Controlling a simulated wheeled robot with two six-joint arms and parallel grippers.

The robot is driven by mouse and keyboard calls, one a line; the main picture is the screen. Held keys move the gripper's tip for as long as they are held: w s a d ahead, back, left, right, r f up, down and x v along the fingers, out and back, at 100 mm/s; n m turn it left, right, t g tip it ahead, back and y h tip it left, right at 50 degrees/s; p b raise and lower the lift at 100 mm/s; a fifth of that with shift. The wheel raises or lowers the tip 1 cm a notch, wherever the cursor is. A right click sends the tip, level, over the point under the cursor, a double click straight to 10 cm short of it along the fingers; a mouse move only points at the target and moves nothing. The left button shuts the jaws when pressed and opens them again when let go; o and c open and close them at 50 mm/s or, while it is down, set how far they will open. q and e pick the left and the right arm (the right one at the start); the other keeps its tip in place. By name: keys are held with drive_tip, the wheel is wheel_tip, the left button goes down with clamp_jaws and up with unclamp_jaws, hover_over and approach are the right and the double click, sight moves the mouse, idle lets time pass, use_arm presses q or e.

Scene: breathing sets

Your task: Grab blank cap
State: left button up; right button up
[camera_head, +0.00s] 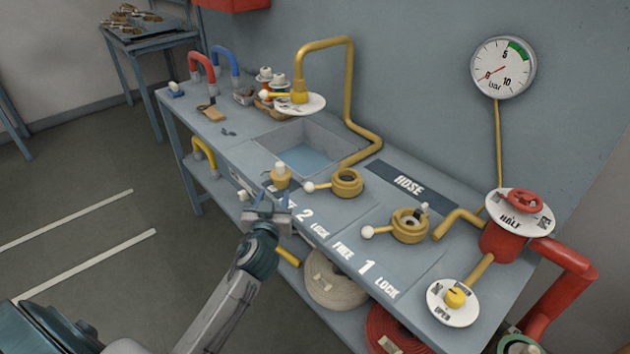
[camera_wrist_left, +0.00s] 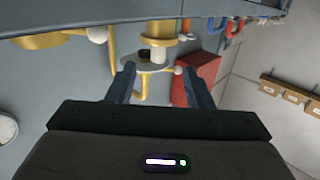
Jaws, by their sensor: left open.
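The likely blank cap is a small yellow piece with a pale knob on top (camera_head: 281,176), upright at the front edge of the bench near the number 2. My left gripper (camera_head: 272,206) is open and empty just in front of it, apart from it as far as I can tell. In the left wrist view, which looks upside down, the cap's yellow body (camera_wrist_left: 160,29) lies ahead, between the lines of the two spread fingers (camera_wrist_left: 157,78). Its pale knob points down there. My right gripper is not in view.
A yellow coupling with a white-balled lever (camera_head: 347,182) stands close right of the cap, and another (camera_head: 409,226) further right. The sink (camera_head: 305,155) is behind. Floor in front is clear.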

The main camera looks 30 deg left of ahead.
sight(279, 169)
use_arm(q)
drive_tip(key=w, duration=0.1)
drive_tip(key=w+a+r+p, duration=0.1)
drive_tip(key=w, duration=0.1)
drive_tip(key=w+a, duration=0.1)
drive_tip(key=w, duration=0.1)
drive_tip(key=shift+w+a+r, duration=0.1)
drive_tip(key=shift+r, duration=0.15)
drive_tip(key=shift+w, duration=0.3)
drive_tip(key=shift+w+a+p, duration=0.2)
drive_tip(key=shift+p, duration=0.25)
drive_tip(key=p+x, duration=0.1)
drive_tip(key=x, duration=0.3)
drive_tip(key=shift+w+r+p, duration=0.1)
drive_tip(key=shift+r+p, duration=0.1)
drive_tip(key=shift+p, duration=0.15)
drive_tip(key=shift+w+a+f, duration=0.1)
drive_tip(key=shift+w, duration=0.15)
drive_tip(key=shift+s, duration=0.1)
drive_tip(key=c, duration=0.8)
clamp_jaws()
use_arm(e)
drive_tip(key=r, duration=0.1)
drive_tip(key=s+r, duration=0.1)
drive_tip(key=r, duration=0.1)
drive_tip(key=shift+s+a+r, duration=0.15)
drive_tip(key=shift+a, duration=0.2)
